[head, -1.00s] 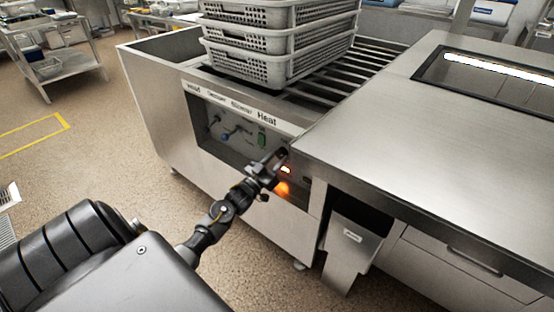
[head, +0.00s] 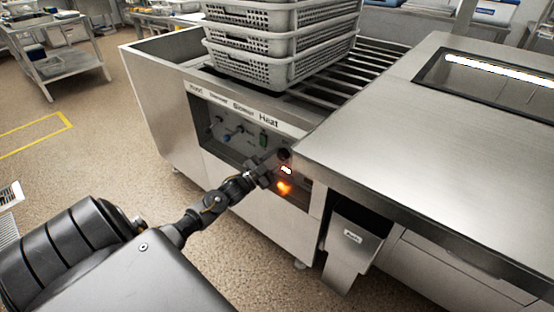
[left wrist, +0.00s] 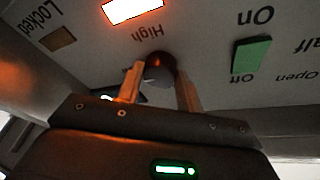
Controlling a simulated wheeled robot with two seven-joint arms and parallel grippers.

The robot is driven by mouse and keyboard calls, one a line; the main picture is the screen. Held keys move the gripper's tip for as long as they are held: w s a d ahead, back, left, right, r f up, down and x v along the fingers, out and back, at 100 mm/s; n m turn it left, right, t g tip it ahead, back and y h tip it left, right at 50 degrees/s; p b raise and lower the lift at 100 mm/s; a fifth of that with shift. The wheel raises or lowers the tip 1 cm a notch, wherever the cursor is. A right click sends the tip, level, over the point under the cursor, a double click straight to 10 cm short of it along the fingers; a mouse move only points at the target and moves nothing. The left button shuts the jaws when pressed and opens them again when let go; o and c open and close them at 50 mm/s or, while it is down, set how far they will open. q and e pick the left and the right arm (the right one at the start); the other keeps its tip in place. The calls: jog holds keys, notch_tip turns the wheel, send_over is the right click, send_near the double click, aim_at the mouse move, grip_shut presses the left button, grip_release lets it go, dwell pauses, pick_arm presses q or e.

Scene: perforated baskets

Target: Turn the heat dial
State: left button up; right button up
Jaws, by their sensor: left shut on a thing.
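The heat dial (left wrist: 160,68) is a dark round knob on the panel, beside an upside-down "High" label in the left wrist view. My left gripper (left wrist: 160,84) has one finger on each side of it and is shut on it. In the head view my left gripper (head: 272,165) reaches the right part of the recessed control panel (head: 233,147), under the "Heat" label. The fingers and dial are small and dark there, so the dial's exact angle is unclear. My right gripper is not in view.
A lit orange indicator (head: 285,187) glows beside the gripper. A green switch (left wrist: 251,55) marked On and Off sits to the right in the wrist view. Stacked perforated baskets (head: 280,50) stand above the panel. A steel counter (head: 400,140) borders it on the right.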

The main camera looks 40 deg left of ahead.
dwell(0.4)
pick_arm(q)
jog(key=o, duration=1)
jog(key=shift+s, duration=0.1)
jog(key=p+v, duration=0.1)
jog(key=v, duration=0.9)
jog(key=shift+s, duration=0.25)
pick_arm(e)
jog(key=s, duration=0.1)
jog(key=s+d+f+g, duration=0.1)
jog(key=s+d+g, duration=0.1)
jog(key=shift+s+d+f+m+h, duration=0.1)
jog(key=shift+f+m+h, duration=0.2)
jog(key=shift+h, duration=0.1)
pick_arm(q)
jog(key=shift+f, duration=0.1)
